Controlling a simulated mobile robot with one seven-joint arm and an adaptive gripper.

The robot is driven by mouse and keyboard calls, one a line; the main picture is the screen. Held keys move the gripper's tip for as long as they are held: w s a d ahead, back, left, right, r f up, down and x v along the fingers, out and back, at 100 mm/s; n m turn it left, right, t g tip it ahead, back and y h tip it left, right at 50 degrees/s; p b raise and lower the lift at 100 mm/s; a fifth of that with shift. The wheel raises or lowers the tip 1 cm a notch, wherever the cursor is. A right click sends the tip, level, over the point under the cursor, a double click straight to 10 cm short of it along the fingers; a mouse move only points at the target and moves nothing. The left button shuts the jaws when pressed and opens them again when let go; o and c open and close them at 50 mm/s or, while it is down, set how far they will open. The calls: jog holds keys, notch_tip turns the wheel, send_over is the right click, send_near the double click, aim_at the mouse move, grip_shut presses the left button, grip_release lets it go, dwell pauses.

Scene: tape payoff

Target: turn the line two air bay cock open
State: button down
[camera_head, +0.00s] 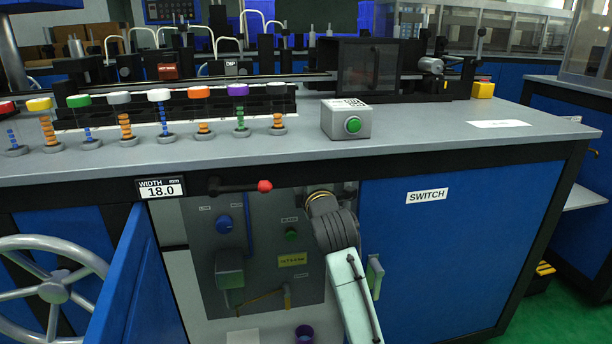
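The open bay under the counter holds a grey panel (262,215). A brass-coloured lever (262,299), which looks like a cock handle, sits low on it, slightly tilted with its right end higher. Its small label is too small to read, so I cannot tell which line it belongs to. Above it are a blue knob (224,225), a green knob (291,234), a grey-green box (229,272) and a yellow label (292,260). My arm reaches up from the bottom to the panel's right side. My gripper's fingers do not show; the wrist hides whatever is behind it.
A blue door (128,285) stands open left of the bay, beside a grey handwheel (50,288). A black lever with a red knob (264,186) juts out below the counter edge. A closed SWITCH door (455,250) is on the right.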

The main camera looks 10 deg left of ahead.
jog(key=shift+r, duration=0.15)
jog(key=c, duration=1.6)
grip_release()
